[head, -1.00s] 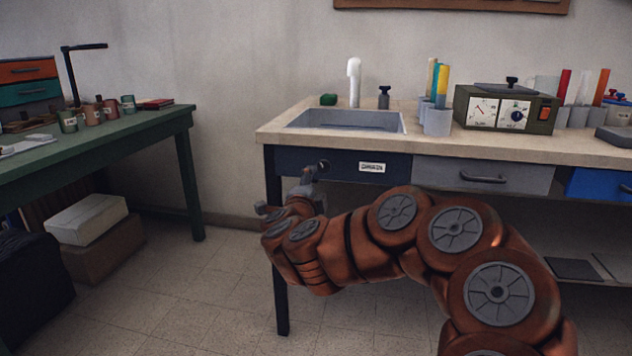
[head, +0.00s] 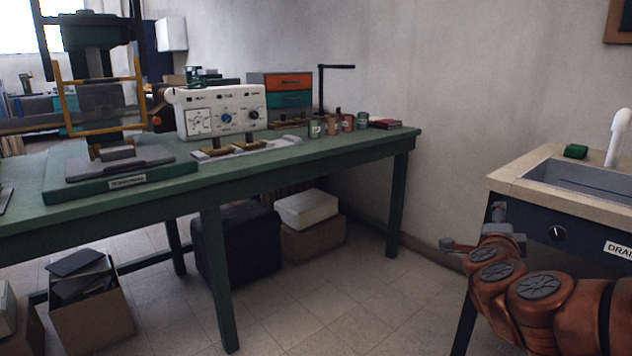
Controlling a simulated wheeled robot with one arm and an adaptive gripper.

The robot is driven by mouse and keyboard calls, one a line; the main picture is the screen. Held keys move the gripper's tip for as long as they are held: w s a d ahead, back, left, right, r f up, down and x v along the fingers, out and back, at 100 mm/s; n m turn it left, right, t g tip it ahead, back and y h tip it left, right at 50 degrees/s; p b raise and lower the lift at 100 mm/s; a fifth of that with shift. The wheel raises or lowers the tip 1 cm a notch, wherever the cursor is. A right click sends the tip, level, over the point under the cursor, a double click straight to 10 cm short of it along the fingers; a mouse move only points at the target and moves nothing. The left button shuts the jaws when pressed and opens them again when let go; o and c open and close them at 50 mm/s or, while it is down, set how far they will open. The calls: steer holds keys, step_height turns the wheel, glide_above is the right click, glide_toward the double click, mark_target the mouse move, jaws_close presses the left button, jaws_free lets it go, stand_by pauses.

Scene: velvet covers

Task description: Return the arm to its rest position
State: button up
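My arm, copper-coloured with grey joint caps, comes in from the lower right of the head view. It is bent in front of the sink counter (head: 520,178). Most of the arm lies outside the picture on the right.
Bare floor (head: 370,300) lies between bench and counter.

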steer(key=a+r+n+y+p, duration=0.5)
steer(key=a+n+y+p, duration=0.1)
steer(key=a, duration=0.5)
steer(key=a+r+n+y+p, duration=0.4)
steer(key=a+n+y+p, duration=0.15)
steer(key=a, duration=0.55)
steer(key=s+a+r+n+g+y+p, duration=0.1)
steer(key=s+a+n+g+y+p, duration=0.2)
steer(key=s+a+n+p, duration=0.3)
steer(key=s+a+r+n+g+p, duration=0.1)
steer(key=s+a+n+g+p, duration=0.2)
steer(key=s+g+p, duration=0.6)
steer(key=s+d+r+g+h+p, duration=0.1)
steer(key=s+r+p, duration=0.1)
steer(key=s, duration=0.5)
steer(key=s+d+r+n+g+h+p, duration=0.1)
steer(key=s+d+r+p, duration=0.1)
steer(key=s, duration=0.5)
steer(key=s+d+r+n+g+h+p, duration=0.1)
steer(key=s+d+r+p, duration=0.1)
steer(key=s+p, duration=0.2)
steer(key=s, duration=0.3)
steer(key=shift+s+d+r+g+p, duration=0.2)
steer(key=shift+d+r+g+p, duration=0.1)
steer(key=shift+r+g, duration=0.1)
